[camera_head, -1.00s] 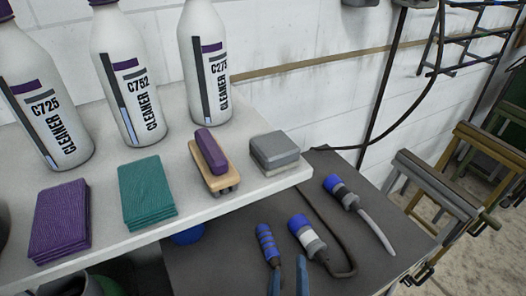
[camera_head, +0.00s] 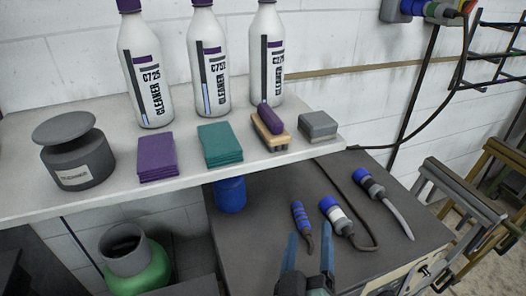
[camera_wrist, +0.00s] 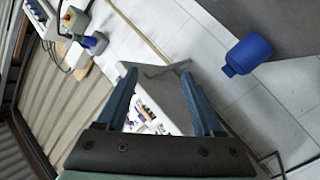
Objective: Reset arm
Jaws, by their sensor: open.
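My gripper (camera_head: 307,256) shows at the bottom of the head view, its two blue fingers pointing up in front of the dark grey table (camera_head: 245,250). In the wrist view my gripper (camera_wrist: 157,100) has its fingers spread wide, with nothing between the tips. It is empty and touches nothing that I can see.
A white shelf (camera_head: 100,200) holds several bottles (camera_head: 208,70), a purple cloth stack (camera_head: 157,157), a green cloth stack (camera_head: 220,146), a brush (camera_head: 270,130), a grey block (camera_head: 318,126) and a dark pot (camera_head: 78,160). Tools (camera_head: 340,222) and a blue container (camera_head: 230,194) are nearby.

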